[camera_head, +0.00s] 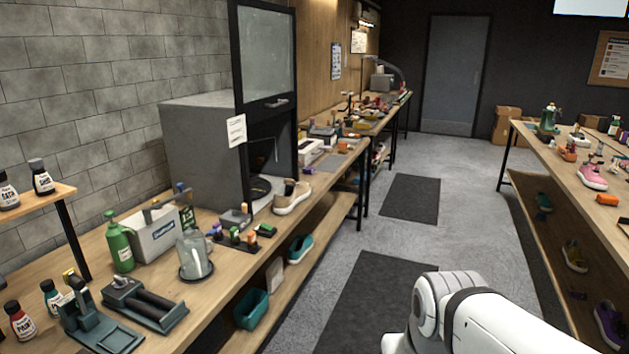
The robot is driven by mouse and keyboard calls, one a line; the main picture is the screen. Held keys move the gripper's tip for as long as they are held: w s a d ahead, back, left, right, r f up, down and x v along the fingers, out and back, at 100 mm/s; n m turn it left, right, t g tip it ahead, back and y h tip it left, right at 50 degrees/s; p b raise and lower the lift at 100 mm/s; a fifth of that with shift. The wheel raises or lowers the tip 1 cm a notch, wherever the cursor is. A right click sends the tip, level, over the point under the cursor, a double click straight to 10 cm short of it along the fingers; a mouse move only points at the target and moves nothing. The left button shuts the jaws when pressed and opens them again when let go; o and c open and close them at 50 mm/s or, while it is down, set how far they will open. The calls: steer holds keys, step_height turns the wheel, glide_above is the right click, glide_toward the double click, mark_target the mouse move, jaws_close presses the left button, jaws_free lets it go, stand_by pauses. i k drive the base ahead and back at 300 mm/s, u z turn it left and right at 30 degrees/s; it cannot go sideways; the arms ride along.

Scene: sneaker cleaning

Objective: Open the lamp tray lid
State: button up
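I cannot tell which thing is the lamp tray or see a lid clearly. A dark, low tray-like unit (144,304) with a black cylinder lies on the near left bench. A grey arched shape (389,68), perhaps a lamp, stands far back on the left-hand row of benches, too small to tell any lid. My gripper is out of view; only a white part of my arm shows at the bottom right.
A grey booth (200,150) has a glazed door panel (266,50) raised above its opening. A glass jar (194,255), green bottle (119,246) and beige sneaker (292,197) stand on the left bench.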

mark_target(308, 147)
steer(key=z, duration=0.35)
steer(key=i, duration=1.6)
steer(key=z, duration=0.25)
steer(key=i, duration=1.55)
steer(key=u, duration=0.35)
steer(key=i, duration=1.1)
steer(key=u, duration=0.25)
